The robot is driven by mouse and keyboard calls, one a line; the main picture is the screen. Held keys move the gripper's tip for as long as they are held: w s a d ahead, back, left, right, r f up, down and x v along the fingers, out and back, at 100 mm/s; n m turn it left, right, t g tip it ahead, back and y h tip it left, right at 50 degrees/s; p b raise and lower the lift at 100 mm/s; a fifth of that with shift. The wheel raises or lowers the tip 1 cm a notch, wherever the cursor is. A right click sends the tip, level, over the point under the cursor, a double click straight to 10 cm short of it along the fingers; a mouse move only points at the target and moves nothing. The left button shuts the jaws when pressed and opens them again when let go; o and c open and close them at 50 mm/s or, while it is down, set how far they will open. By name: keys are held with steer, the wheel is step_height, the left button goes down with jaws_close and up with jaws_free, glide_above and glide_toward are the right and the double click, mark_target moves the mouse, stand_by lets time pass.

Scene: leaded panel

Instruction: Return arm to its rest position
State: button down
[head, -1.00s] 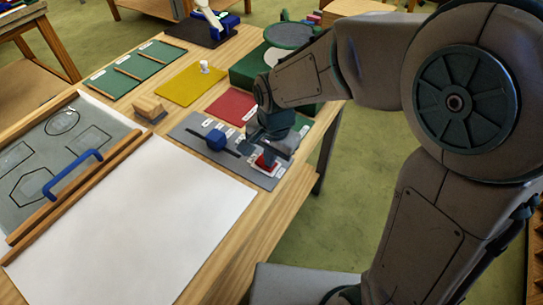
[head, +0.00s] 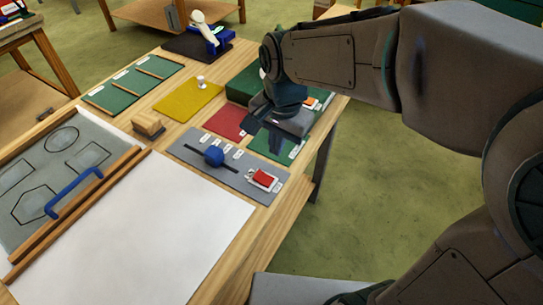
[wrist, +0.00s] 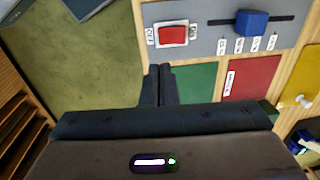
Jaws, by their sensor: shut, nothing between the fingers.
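My gripper (head: 262,142) hangs above the red and green mats at the right part of the table, beyond the grey control panel (head: 190,146). Its two fingers are together in the wrist view (wrist: 158,72), with nothing between them. The fingertips are apart from the panel's red switch (head: 265,178), which also shows in the wrist view (wrist: 173,34). A blue slider knob (head: 213,156) sits in the panel's dark slot. My arm reaches in from the right and is bent.
A white sheet (head: 150,225) and a grey board with a blue handle (head: 75,192) lie to the left. A wooden block (head: 148,123), yellow mat (head: 188,96) and green tray (head: 134,84) stand farther back. Open green floor lies right of the table.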

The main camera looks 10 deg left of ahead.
steer(key=s+d+n+t, duration=0.1)
steer(key=s+d+n, duration=0.1)
steer(key=d, duration=0.7)
steer(key=s+d+n+t, duration=0.1)
steer(key=s+d+n, duration=0.2)
steer(key=d, duration=0.7)
steer(key=shift+s+f+t+h, duration=0.3)
steer(key=shift+s+f+h, duration=0.1)
steer(key=shift+s, duration=0.75)
steer(key=shift+d, duration=0.2)
